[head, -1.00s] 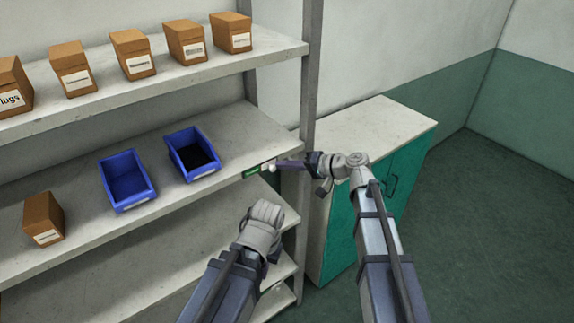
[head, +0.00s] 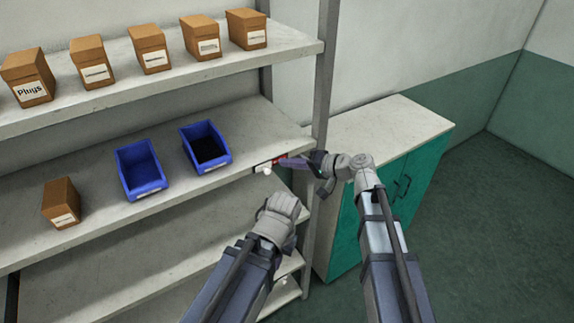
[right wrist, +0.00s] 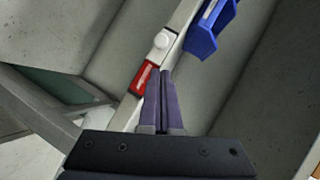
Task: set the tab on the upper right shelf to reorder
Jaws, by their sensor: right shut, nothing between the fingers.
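The tab is a small red strip on the front edge of the shelf with the blue bins, at that shelf's right end. In the right wrist view the red tab (right wrist: 145,79) sits in the pale shelf edge, below a round white knob (right wrist: 162,41). My right gripper (head: 285,162) is shut and empty, its fingertips right beside the tab; it also shows in the right wrist view (right wrist: 160,76). I cannot tell whether the fingertips touch the tab. In the head view the fingers partly cover it. My left arm ends below the shelf; its fingers are hidden.
Two blue bins (head: 140,170) and a brown box (head: 61,203) stand on this shelf (head: 95,190). Several brown boxes stand on the shelf above. A grey post (head: 323,70) and a green cabinet (head: 385,210) are close to my right arm.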

